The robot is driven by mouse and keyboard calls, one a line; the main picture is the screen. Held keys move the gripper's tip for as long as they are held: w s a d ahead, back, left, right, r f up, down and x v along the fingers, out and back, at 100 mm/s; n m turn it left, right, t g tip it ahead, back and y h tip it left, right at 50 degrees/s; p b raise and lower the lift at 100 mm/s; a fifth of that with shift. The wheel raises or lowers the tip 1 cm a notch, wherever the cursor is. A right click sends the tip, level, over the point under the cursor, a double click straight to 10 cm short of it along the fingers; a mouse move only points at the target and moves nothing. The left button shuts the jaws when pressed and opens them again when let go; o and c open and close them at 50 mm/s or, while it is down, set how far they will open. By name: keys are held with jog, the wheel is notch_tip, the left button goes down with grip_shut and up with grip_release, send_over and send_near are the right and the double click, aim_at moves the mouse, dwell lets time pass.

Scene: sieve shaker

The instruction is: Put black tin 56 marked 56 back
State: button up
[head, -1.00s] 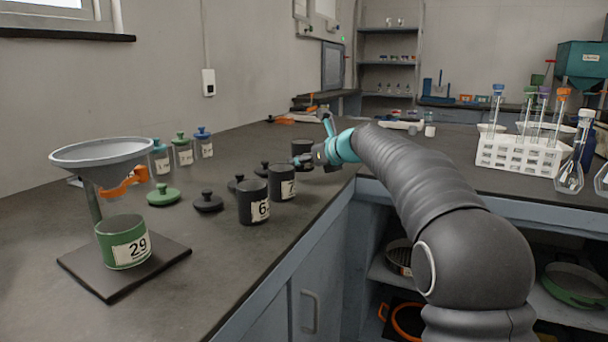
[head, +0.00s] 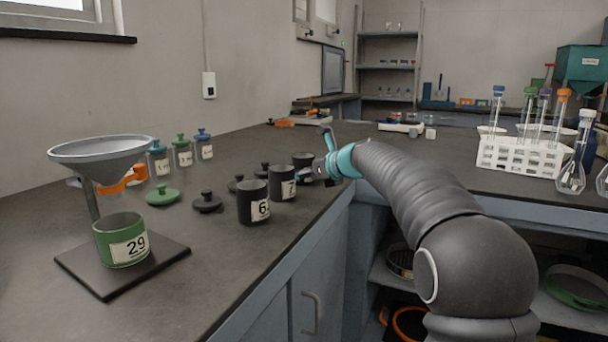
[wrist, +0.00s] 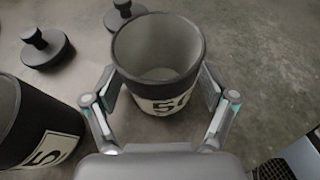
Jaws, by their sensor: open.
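The black tin 56 (wrist: 160,55) stands upright, open-topped and apparently empty, between my gripper's fingers in the wrist view. Its white label faces my palm; the "5" shows, and the second digit is partly cut off. My gripper (wrist: 160,105) is open, one finger on each side of the tin; whether the pads touch it I cannot tell. In the head view the tin (head: 303,160) is the farthest of the row of black tins on the bench, with my gripper (head: 314,172) at its right side.
Black tins (head: 282,184) and (head: 253,203) stand nearer in the row; one shows close on the left in the wrist view (wrist: 30,115). Black lids (head: 207,202) lie left of them. A green tin 29 (head: 122,240) sits under a funnel (head: 100,152). The bench edge is close on the right.

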jog(key=v, duration=1.2)
jog(key=s+d+f+n+g+h, duration=0.1)
jog(key=s+d+f+n+h, duration=0.2)
jog(key=s, duration=1.1)
jog(key=s+d+f+n+g+h, duration=0.1)
jog(key=s+d+f+n+h, duration=0.2)
jog(key=s+d+f+n, duration=0.3)
jog(key=s+d+f+n+g+h, duration=0.1)
jog(key=s+d+f+n+h, duration=0.2)
jog(key=s+f+n, duration=1)
jog(key=s+d+n, duration=0.2)
jog(key=s+n, duration=0.2)
jog(key=s, duration=0.5)
jog(key=shift+d+n+g+h, duration=0.3)
jog(key=shift+d+h, duration=0.05)
jog(key=shift+h, duration=0.05)
jog(key=shift+c, duration=0.3)
